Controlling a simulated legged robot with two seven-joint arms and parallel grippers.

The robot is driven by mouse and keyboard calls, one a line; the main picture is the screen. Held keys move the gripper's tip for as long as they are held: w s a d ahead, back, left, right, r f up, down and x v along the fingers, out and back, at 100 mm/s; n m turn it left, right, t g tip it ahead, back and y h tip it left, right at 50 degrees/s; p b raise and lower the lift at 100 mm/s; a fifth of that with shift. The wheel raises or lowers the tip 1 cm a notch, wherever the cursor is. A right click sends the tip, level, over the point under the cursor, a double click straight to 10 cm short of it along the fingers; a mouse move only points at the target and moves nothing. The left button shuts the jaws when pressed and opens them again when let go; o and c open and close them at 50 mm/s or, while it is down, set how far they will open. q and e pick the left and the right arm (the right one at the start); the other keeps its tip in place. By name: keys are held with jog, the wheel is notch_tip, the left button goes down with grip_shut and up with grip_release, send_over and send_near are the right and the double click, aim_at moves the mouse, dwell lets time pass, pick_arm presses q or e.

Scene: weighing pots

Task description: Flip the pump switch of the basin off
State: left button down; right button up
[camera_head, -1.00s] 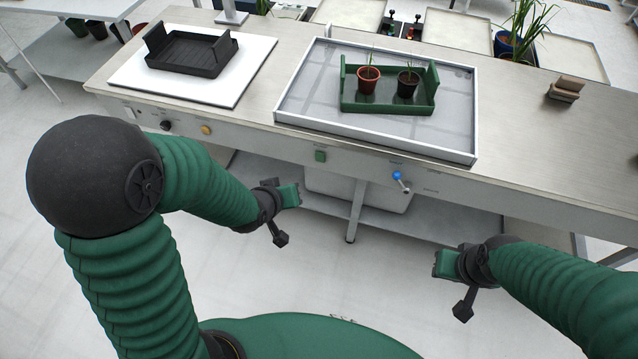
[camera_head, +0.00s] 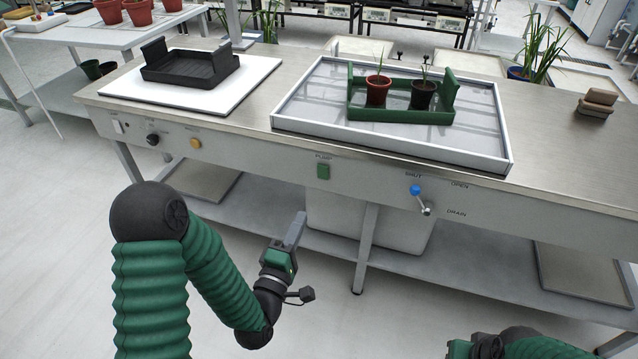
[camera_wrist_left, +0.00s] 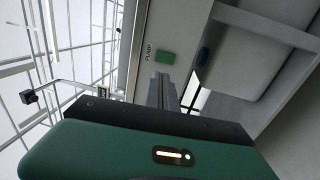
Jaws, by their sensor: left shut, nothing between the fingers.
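The pump switch (camera_head: 323,171) is a green rocker on the bench's front panel, under the label PUMP. It also shows in the left wrist view (camera_wrist_left: 166,57), just beyond my fingertips. The basin (camera_head: 395,137) is a shallow, grey-rimmed tray on the bench top above the switch. My left gripper (camera_head: 297,228) is shut and empty, pointing up toward the panel, below and left of the switch and apart from it in the head view. Its fingers show in the left wrist view (camera_wrist_left: 161,92). My right gripper (camera_head: 470,347) is at the bottom edge, its fingers not clear.
A green carrier (camera_head: 400,115) with two potted plants stands in the basin. A blue-knobbed drain lever (camera_head: 421,200) is right of the switch. A black knob (camera_head: 152,140) and a yellow button (camera_head: 195,143) are left of it. A lower shelf (camera_head: 450,270) runs under the bench.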

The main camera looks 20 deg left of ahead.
aim_at(322, 170)
pick_arm(q)
jog(key=shift+w, duration=0.1)
jog(key=w+b, duration=0.1)
jog(key=w, duration=0.3)
jog(key=w+r+b, duration=0.1)
jog(key=w+b, duration=0.1)
jog(key=w, duration=0.2)
jog(key=w+b, duration=0.2)
jog(key=w, duration=0.3)
jog(key=shift+d+r, duration=0.15)
jog(key=shift+d, duration=0.1)
jog(key=shift+w+r, duration=0.15)
jog(key=shift+w, duration=0.25)
